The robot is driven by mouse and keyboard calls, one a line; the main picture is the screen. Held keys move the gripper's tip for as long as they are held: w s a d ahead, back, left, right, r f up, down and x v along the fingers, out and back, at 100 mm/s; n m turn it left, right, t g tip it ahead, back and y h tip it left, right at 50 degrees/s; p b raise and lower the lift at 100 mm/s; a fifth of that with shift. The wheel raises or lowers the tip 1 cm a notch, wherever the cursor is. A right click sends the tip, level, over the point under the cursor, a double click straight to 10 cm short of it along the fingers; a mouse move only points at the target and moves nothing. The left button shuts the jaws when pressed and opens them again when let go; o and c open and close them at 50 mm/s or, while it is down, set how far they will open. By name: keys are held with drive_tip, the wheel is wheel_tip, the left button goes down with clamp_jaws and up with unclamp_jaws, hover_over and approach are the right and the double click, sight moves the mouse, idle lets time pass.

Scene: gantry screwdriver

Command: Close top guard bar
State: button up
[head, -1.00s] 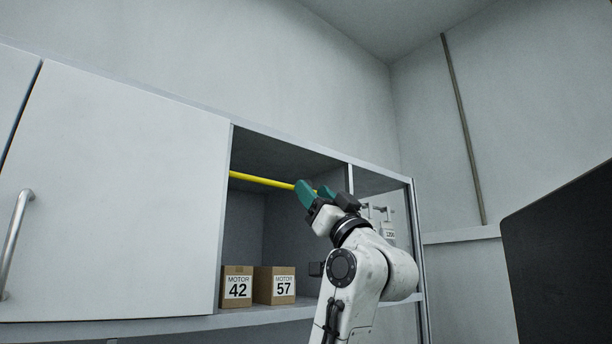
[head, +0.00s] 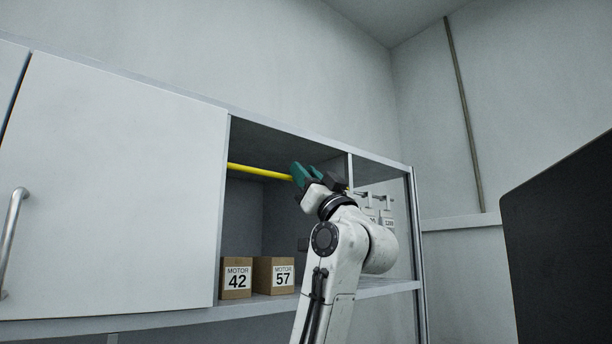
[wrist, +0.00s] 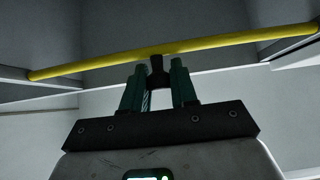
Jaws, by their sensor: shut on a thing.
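The yellow guard bar (head: 258,172) runs across the upper part of the open cabinet bay. Its left part shows in the head view, and its middle is hidden behind my gripper. In the wrist view the bar (wrist: 100,60) spans nearly the whole width, slightly bent and higher at the right. A short black grip piece (wrist: 156,70) hangs from its middle. My gripper (head: 302,172) is at the bar, and in the wrist view its teal fingers (wrist: 157,85) are shut on the black piece from below. I cannot tell whether the bar's ends are seated.
Two cardboard boxes marked motor 42 (head: 237,280) and motor 57 (head: 282,277) stand on the shelf below. A closed white cabinet door (head: 120,185) is at the left. Hooks with tags (head: 385,212) hang at the right. A dark panel (head: 560,260) stands at far right.

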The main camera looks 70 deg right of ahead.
clamp_jaws()
drive_tip(key=shift+f, duration=0.1)
wheel_tip(320, 180, down, 19)
drive_tip(key=b, duration=1.4)
drive_tip(key=shift+d+f, duration=0.1)
drive_tip(key=shift+f, duration=0.1)
drive_tip(key=o, duration=0.6)
unclamp_jaws()
drive_tip(key=shift+r, duration=0.1)
drive_tip(key=b+v, duration=0.3)
drive_tip(key=v, duration=0.8)
